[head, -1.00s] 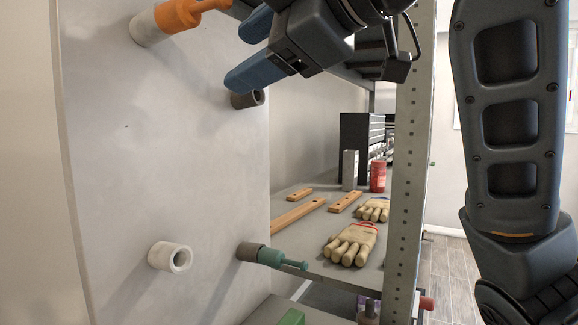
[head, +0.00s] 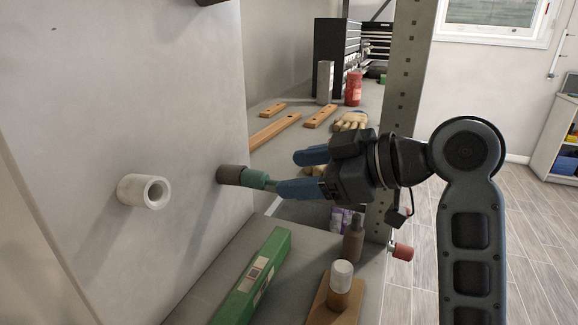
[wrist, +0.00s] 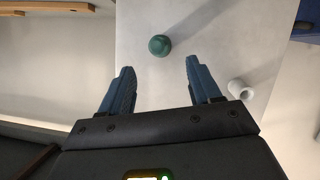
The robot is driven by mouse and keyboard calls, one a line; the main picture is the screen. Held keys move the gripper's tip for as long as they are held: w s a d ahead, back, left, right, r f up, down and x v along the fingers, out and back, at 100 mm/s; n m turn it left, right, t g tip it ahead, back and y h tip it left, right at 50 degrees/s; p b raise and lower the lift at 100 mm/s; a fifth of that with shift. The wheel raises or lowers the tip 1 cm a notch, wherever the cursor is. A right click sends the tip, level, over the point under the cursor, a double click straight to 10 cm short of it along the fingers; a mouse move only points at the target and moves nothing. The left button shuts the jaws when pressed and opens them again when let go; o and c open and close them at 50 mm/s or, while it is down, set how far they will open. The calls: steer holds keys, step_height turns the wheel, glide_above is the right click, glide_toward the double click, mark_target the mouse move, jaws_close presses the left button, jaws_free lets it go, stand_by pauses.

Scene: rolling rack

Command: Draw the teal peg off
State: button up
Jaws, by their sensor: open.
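The teal peg (head: 254,179) sits in a dark grey-brown socket (head: 230,174) on the upright grey panel, sticking out sideways toward my gripper. In the wrist view the peg (wrist: 160,45) shows end-on as a round teal knob, ahead of my gripper and between the lines of its fingers. My gripper (head: 300,172) is open, with its blue fingers pointing at the panel. In the head view the near finger hides the outer end of the peg. In the wrist view the fingertips (wrist: 158,68) stand apart on both sides, with nothing held between them.
An empty white socket (head: 145,191) juts from the panel left of the peg. Below are a green box (head: 254,280) and a brown wooden piece with a white-topped knob (head: 340,280). A perforated rack post (head: 400,100) stands behind my gripper.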

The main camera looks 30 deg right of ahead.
mark_target(265, 178)
steer(key=shift+p+x, duration=0.4)
steer(key=shift+x, duration=3.5)
steer(key=c, duration=1.1)
steer(key=shift+s+d+r+p, duration=0.2)
steer(key=shift+s+d, duration=0.5)
steer(key=shift+s, duration=0.3)
steer(key=shift+s+d+r+p, duration=0.15)
steer(key=shift+s+d+p, duration=0.1)
steer(key=shift+s+d, duration=0.65)
steer(key=shift+s+d+r+p, duration=0.2)
steer(key=shift+s+d, duration=0.35)
steer(key=shift+s, duration=0.6)
jaws_close()
step_height(265, 178, up, 7)
steer(key=p, duration=0.5)
steer(key=shift+f, duration=0.1)
